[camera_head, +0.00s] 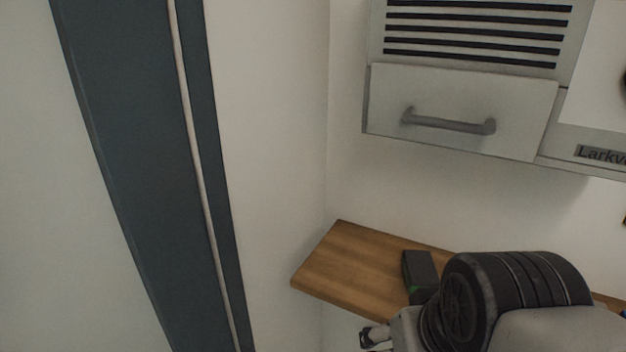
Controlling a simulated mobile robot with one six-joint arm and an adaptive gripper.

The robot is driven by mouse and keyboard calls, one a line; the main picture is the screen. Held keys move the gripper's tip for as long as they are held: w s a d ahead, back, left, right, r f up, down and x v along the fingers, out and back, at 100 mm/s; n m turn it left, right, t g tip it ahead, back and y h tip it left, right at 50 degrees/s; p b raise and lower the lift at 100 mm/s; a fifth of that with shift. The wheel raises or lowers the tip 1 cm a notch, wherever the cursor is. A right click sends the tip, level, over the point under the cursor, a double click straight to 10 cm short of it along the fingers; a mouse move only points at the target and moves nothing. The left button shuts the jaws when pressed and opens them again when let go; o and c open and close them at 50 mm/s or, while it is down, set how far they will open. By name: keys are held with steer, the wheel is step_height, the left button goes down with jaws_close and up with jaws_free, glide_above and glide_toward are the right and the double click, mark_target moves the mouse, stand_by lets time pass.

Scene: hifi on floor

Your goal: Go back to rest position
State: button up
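My arm shows at the lower right, with a large black ribbed joint and light grey links in front of a wooden shelf (345,262). A small dark and light part at the bottom edge, just left of the arm, looks like the tip of my gripper (374,337). Most of it is hidden or cut off by the frame, so I cannot tell whether it is open or shut. No held object shows.
A white wall unit (460,85) with dark vent slots and a grey handle (448,122) hangs above the shelf. A dark box with a green edge (420,270) is by the shelf, partly behind my arm. A dark vertical panel (140,150) stands left.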

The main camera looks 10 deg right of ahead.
steer(key=shift+n+g, duration=0.3)
steer(key=s, duration=0.1)
steer(key=s+a+f, duration=0.1)
steer(key=s, duration=0.1)
steer(key=s+f, duration=0.1)
steer(key=shift+s+a+f, duration=0.2)
steer(key=shift+s+a, duration=0.05)
steer(key=shift+s, duration=0.1)
stand_by(0.8)
